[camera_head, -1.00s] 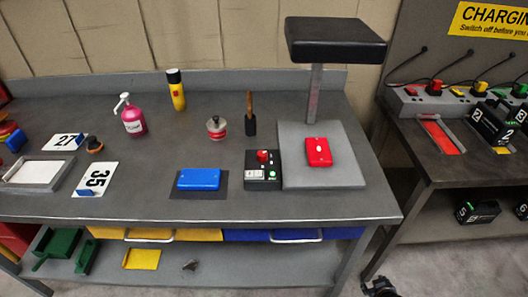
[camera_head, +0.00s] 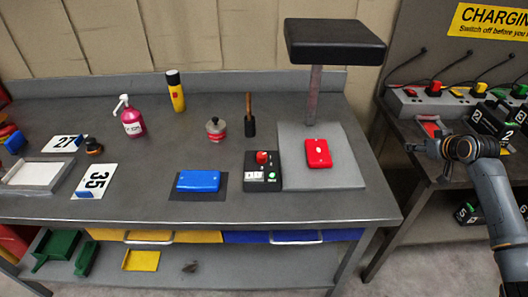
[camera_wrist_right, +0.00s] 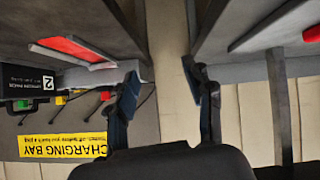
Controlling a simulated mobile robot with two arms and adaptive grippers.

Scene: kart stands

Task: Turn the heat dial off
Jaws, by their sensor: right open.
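A black control box (camera_head: 262,172) stands on the bench beside a grey base plate. It has a red dial (camera_head: 262,157) on top, a pale panel and a green button. The dial's setting is too small to read. My right gripper (camera_head: 412,147) is in the air to the right of the bench, over the gap towards the charging table. It is apart from the dial. In the right wrist view its fingers (camera_wrist_right: 165,95) are spread with nothing between them. My left gripper is not in view.
A black-topped press stand (camera_head: 335,42) rises behind a red block (camera_head: 318,153) on the grey plate (camera_head: 340,175). A blue pad (camera_head: 198,180) lies left of the box, and a wooden-handled tool (camera_head: 249,117) stands behind it. The charging table (camera_head: 450,170) is at right.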

